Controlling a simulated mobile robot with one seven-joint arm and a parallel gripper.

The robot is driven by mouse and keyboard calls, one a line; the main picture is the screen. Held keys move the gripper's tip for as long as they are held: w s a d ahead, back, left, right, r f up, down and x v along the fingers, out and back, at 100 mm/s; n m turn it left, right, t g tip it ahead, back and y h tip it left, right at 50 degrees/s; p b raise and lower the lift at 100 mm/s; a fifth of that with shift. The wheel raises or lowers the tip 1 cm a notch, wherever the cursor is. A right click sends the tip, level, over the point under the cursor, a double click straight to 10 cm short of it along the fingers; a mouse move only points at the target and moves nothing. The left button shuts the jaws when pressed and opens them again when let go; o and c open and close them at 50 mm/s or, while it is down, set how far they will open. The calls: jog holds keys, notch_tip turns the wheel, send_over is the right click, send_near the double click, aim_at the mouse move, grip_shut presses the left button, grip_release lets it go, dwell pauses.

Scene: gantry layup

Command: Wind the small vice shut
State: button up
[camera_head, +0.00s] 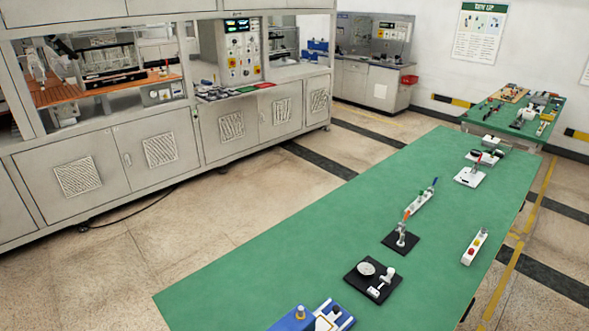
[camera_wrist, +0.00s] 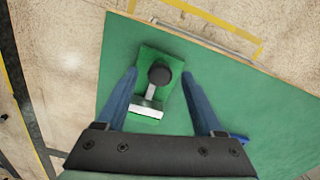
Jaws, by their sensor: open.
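In the wrist view, a small green-based device, possibly the small vice (camera_wrist: 174,100), lies on the green table top. It has a round black knob (camera_wrist: 159,74) and a pale metal block (camera_wrist: 147,107) below the knob. My gripper (camera_wrist: 159,76) is open, with one blue finger on each side of the device. The knob shows between the fingertips; I cannot tell whether they touch it or how high they are above it. How far the vice jaws are open cannot be made out. My gripper is not seen in the head view.
In the head view, the long green table (camera_head: 330,210) carries a blue device (camera_head: 292,320) at the near edge, a black-based dish fixture (camera_head: 373,281), a black-based clamp (camera_head: 401,240) and a white switch box (camera_head: 474,247). Grey cabinets (camera_head: 160,150) line the left. Floor between is clear.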

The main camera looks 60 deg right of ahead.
notch_tip(320, 180, up, 13)
dwell(0.6)
jog(key=shift+f, duration=0.1)
dwell(0.3)
